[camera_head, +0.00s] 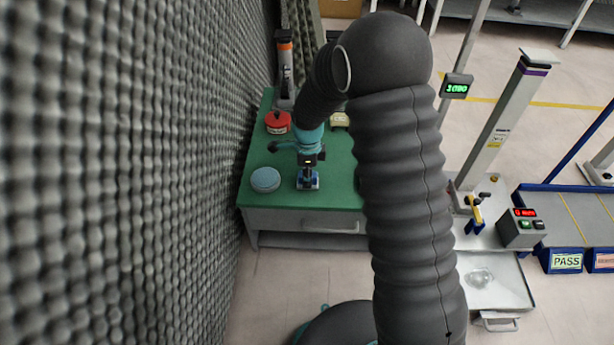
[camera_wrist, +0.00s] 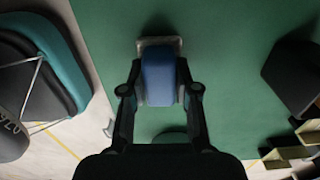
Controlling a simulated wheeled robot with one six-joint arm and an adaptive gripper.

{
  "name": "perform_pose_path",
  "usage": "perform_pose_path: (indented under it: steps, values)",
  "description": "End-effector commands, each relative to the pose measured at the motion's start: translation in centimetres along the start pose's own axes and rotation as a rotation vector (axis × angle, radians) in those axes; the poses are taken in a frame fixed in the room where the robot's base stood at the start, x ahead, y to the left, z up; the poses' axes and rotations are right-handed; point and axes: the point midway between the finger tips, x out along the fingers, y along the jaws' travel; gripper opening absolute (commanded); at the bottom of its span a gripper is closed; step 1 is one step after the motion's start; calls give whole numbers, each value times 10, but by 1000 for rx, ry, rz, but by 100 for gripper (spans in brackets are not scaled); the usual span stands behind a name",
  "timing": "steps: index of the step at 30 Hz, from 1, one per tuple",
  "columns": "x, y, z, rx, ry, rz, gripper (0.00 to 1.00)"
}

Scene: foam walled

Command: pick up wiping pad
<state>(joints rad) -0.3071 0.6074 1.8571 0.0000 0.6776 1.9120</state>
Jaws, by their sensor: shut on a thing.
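In the head view the pad (camera_head: 307,184) is near the front edge of the green-topped table (camera_head: 330,199). My gripper (camera_wrist: 159,82) is shut on the blue body, one finger on each side. In the head view my gripper (camera_head: 307,170) comes down on the pad from above and hides part of it. I cannot tell whether the pad touches the table.
A round light-blue object (camera_head: 265,179) lies left of the pad. A red round object (camera_head: 277,121) and a yellowish item (camera_head: 339,119) stand farther back. A dark block (camera_wrist: 297,76) shows at right. A grey foam wall (camera_head: 150,170) borders the left.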

Motion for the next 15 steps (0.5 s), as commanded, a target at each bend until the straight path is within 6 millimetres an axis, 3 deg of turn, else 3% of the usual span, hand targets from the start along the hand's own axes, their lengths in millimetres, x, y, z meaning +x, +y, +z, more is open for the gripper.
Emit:
perform_pose_path:
  steps: [8, 15]
  values:
    - [-41, 0, -4, 2, 0, -2, 0]
    - [-72, -2, -60, 5, 0, -1, 0]
